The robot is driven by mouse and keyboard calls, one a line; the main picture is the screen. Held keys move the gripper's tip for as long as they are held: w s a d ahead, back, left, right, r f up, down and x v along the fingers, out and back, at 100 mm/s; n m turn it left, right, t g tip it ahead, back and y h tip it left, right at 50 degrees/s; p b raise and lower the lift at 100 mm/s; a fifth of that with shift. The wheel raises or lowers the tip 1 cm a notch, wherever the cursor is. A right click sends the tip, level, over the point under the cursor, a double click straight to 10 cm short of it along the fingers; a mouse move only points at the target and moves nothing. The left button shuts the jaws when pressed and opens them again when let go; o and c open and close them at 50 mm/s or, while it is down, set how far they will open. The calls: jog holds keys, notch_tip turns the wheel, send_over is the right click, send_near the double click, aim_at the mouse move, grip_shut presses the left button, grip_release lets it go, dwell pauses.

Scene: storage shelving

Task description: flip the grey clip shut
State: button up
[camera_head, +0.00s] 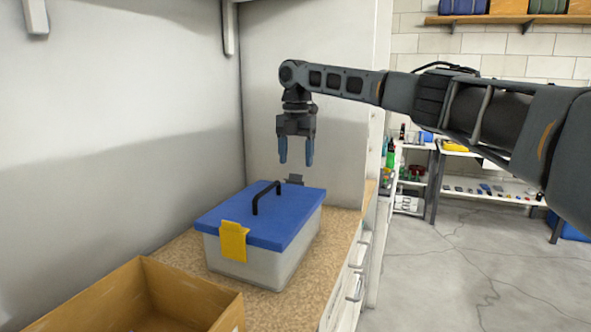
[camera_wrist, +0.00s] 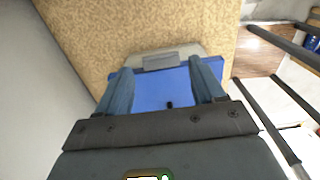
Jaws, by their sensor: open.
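A storage box (camera_head: 250,262) with a blue lid (camera_head: 290,207) and a black handle (camera_head: 257,200) stands on the counter. The grey clip (camera_head: 294,179) is at the lid's far end and sticks up above it. In the wrist view the grey clip (camera_wrist: 160,62) lies at the edge of the blue lid, just beyond my fingertips. A yellow clip (camera_head: 233,241) hangs down over the near end of the box. My gripper (camera_head: 296,163) points down above the far end of the lid. Its blue fingers are apart, with nothing between them. It appears clear of the grey clip.
An open cardboard box (camera_head: 190,290) stands at the near left of the speckled counter (camera_head: 185,252). Walls close in the left and back. A white bracket (camera_head: 229,28) hangs above. Counter drawers with handles face right.

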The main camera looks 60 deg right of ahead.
aim_at(294, 180)
jog(key=shift+a+f, duration=0.1)
jog(key=shift+f, duration=1.9)
jog(key=shift+c, duration=0.3)
jog(key=c, duration=1.1)
jog(key=shift+s+a+r+h+p, duration=0.1)
jog(key=shift+a+h+p, duration=0.5)
jog(key=shift+a+h, duration=0.45)
jog(key=shift+c, duration=0.2)
jog(key=shift+a+r+h+p, duration=0.2)
jog(key=shift+a+h+p, duration=0.3)
jog(key=shift+p, duration=0.15)
jog(key=shift+f, duration=0.15)
